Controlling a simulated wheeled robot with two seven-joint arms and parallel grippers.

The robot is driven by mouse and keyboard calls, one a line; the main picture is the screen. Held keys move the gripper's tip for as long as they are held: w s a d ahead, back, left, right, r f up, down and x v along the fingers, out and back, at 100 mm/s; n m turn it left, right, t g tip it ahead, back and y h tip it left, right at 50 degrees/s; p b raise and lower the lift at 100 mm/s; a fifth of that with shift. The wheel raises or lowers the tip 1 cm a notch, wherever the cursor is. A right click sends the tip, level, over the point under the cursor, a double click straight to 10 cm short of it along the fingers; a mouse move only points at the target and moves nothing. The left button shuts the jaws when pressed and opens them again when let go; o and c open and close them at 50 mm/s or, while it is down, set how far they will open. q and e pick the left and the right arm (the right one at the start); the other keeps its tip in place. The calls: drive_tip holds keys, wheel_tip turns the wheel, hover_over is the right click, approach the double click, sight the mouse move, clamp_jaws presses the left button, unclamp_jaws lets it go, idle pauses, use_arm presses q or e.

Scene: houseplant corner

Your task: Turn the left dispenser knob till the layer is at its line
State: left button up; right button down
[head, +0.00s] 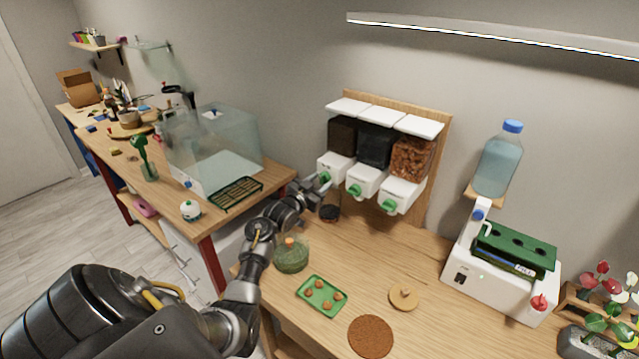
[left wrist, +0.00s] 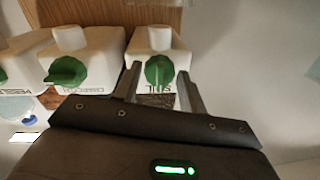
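The left dispenser (head: 342,136) on the wall board holds dark soil behind its clear front and has a white base. Its green knob shows in the left wrist view (left wrist: 159,70), beside an upside-down label that seems to read SOIL. My left gripper (head: 318,186) is at this knob. In the wrist view its two fingers (left wrist: 160,84) stand on either side of the knob, with gaps visible, so it looks open. A small jar with dark content (head: 330,212) stands below the dispenser; its line and layer are too small to read. My right gripper is not in view.
Beside it are the middle dispenser (head: 375,147) and the right dispenser (head: 411,158). On the table are a green glass jar (head: 291,257), a green tray (head: 321,297), a wooden lid (head: 404,296) and a brown disc (head: 370,336). A white machine (head: 483,285) stands right.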

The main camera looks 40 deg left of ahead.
use_arm(q)
drive_tip(key=c, duration=0.6)
use_arm(e)
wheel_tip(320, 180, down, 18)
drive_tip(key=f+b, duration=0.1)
drive_tip(key=b, duration=1.8)
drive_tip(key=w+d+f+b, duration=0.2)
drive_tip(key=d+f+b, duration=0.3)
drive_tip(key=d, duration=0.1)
use_arm(q)
drive_tip(key=shift+a+r+n+h+b, duration=0.1)
drive_tip(key=shift+n+h+b, duration=0.5)
drive_tip(key=shift+n, duration=5.15)
drive_tip(key=shift+a+r+n+h+b, duration=0.1)
drive_tip(key=shift+n+h+b, duration=0.55)
drive_tip(key=shift+n, duration=5.05)
drive_tip(key=shift+n+h+b, duration=0.15)
drive_tip(key=shift+n+b, duration=0.9)
drive_tip(key=shift+n, duration=4.7)
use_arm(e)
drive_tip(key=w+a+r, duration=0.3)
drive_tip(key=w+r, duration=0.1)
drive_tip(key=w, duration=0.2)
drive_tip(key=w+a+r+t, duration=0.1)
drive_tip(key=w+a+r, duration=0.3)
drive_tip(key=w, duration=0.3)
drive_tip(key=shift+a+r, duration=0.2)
